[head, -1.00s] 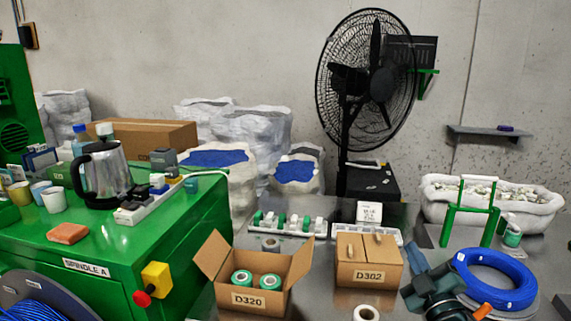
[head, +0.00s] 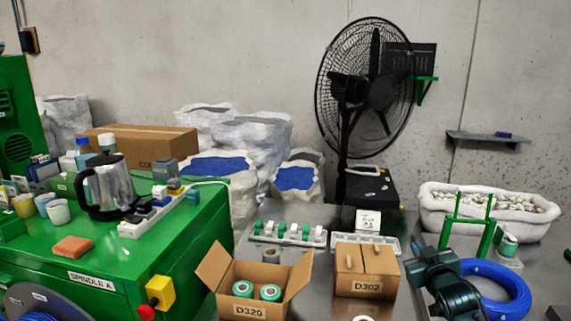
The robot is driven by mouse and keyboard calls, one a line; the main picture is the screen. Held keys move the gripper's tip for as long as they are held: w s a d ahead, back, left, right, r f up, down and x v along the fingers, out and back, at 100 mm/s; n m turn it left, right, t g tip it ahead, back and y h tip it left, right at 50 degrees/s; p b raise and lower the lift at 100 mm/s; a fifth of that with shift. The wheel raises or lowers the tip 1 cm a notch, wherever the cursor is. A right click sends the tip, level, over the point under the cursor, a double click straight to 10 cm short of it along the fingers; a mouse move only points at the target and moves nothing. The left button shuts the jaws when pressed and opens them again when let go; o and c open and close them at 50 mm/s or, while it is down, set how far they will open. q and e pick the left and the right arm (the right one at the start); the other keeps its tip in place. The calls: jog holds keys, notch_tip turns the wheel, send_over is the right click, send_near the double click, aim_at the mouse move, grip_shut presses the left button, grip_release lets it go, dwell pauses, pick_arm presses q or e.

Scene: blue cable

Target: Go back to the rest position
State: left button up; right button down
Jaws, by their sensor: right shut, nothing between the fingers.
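The blue cable coil (head: 518,295) lies on the grey table at the right of the head view. My right gripper (head: 430,268) is shut and empty, at the left side of the coil in the picture. My right gripper and arm hide the coil's left part. I cannot tell whether they touch it. My left gripper is not in view.
The open D320 box (head: 249,310) with green-and-white rolls and the D302 box (head: 366,288) stand left of my right gripper. A green stand (head: 487,240) and a white tub (head: 440,203) are behind the coil. A green machine (head: 140,265) fills the left.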

jog(key=s+a+f+n+g+y, duration=0.1)
jog(key=s+a+f, duration=0.4)
jog(key=s+f, duration=0.2)
jog(key=s+a+f+g+y, duration=0.2)
jog(key=s+a+f, duration=0.2)
jog(key=s+f, duration=0.3)
jog(key=s+a+f+g, duration=0.1)
jog(key=s+a+f, duration=0.1)
jog(key=s, duration=0.5)
jog(key=s+a+f+g+y, duration=0.1)
jog(key=s+a, duration=0.3)
jog(key=s, duration=0.4)
jog(key=s+a+f+m, duration=0.1)
jog(key=s+a+f, duration=0.2)
jog(key=s, duration=0.4)
jog(key=shift+s+g+y, duration=0.25)
jog(key=shift+g+y, duration=0.05)
jog(key=shift+g, duration=0.1)
